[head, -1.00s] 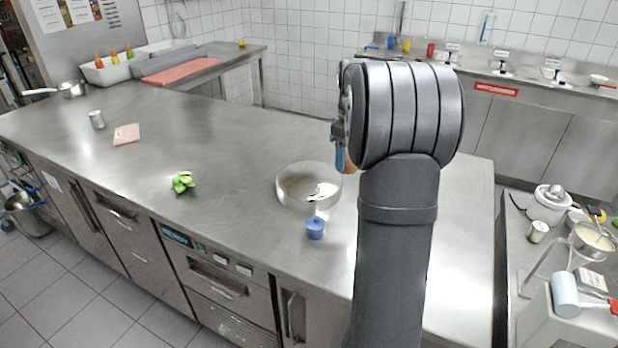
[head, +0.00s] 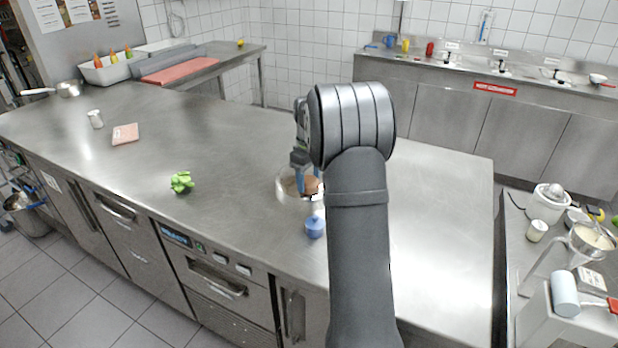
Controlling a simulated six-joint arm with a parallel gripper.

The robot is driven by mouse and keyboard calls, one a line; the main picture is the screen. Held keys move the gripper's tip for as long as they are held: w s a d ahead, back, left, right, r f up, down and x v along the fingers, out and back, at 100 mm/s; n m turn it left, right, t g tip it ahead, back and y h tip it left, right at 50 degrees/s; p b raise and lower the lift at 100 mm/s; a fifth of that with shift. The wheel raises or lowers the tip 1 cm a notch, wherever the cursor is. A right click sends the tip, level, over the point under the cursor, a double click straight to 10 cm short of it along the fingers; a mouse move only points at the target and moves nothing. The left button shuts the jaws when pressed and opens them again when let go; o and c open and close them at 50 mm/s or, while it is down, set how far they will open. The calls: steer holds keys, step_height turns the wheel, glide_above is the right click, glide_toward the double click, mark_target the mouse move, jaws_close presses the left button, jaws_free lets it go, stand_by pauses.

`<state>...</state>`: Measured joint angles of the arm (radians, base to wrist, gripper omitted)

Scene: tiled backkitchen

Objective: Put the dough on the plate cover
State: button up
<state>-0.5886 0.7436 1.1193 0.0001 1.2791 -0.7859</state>
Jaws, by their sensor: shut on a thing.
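The dough (head: 311,187) is a small brown lump at my gripper (head: 304,178), which is shut on it. My arm hides part of both. The plate cover (head: 283,194) is a round, clear, shiny piece on the steel worktop, partly hidden behind my gripper and arm. In the picture the dough overlaps the plate cover; I cannot tell whether it touches it or is held just above it.
A small blue lidded pot (head: 314,228) stands close in front of the plate cover. A green leafy thing (head: 181,182), a pink block (head: 125,134) and a metal shaker (head: 95,119) lie to the left. The worktop (head: 230,165) between is clear.

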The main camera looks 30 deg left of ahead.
mark_target(309, 179)
steer(key=shift+f, duration=0.15)
steer(key=o, duration=1)
steer(key=shift+o, duration=0.2)
step_height(309, 179, up, 12)
steer(key=shift+r, duration=0.25)
